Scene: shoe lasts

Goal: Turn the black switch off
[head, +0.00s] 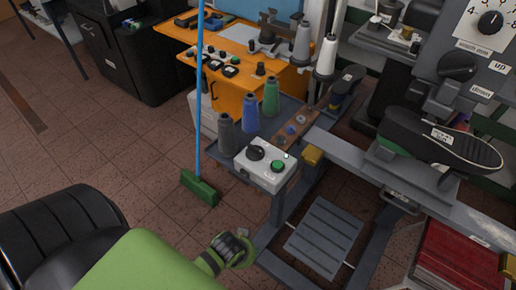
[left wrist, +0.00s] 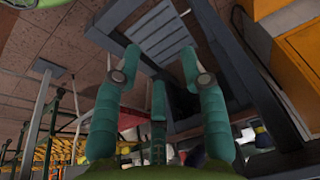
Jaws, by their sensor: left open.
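A pale grey control box (head: 266,172) sits on the near end of the grey machine stand. It has a round black switch (head: 256,153) on its left and a green button (head: 278,166) on its right. The switch's exact setting is too small to read. My left gripper (left wrist: 160,68) is open and empty in the left wrist view, its fingers spread before the stand's slatted footplate. In the head view my green left arm comes in from the bottom left, and its wrist end is below the box, apart from it; the fingers are not clear there. My right gripper is not in view.
Grey, blue (head: 250,113) and green thread spools stand behind the box. A green broom (head: 199,188) with a blue handle stands left of it. Tiled floor left of the stand is open.

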